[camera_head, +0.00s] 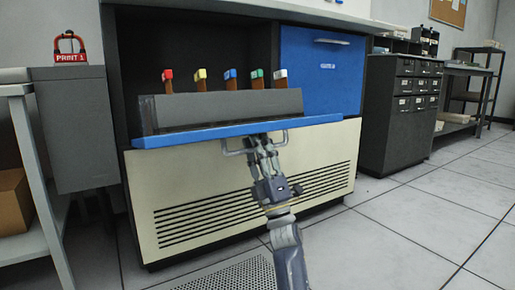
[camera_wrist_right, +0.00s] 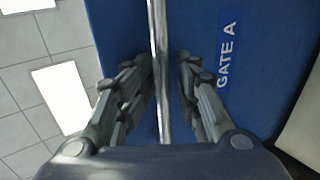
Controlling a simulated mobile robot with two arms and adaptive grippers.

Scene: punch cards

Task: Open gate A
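Gate A (camera_head: 190,137) is a blue panel hinged down at the front of the left bay, seen nearly edge-on and about level. A metal bar handle (camera_head: 232,150) hangs from the gate's near side. My right gripper (camera_head: 263,142) is at this handle from below. In the right wrist view the handle bar (camera_wrist_right: 158,70) runs between the two fingers (camera_wrist_right: 167,60), which are close together around it. My left gripper is not in view.
Behind the gate stands a dark grey box (camera_head: 230,106) with several coloured tabs on top. A second blue gate (camera_head: 318,75) at the right is shut. A grey cabinet with a red PRINT 1 item (camera_head: 70,52) stands left. Drawers (camera_head: 405,105) stand right. The right-hand floor is clear.

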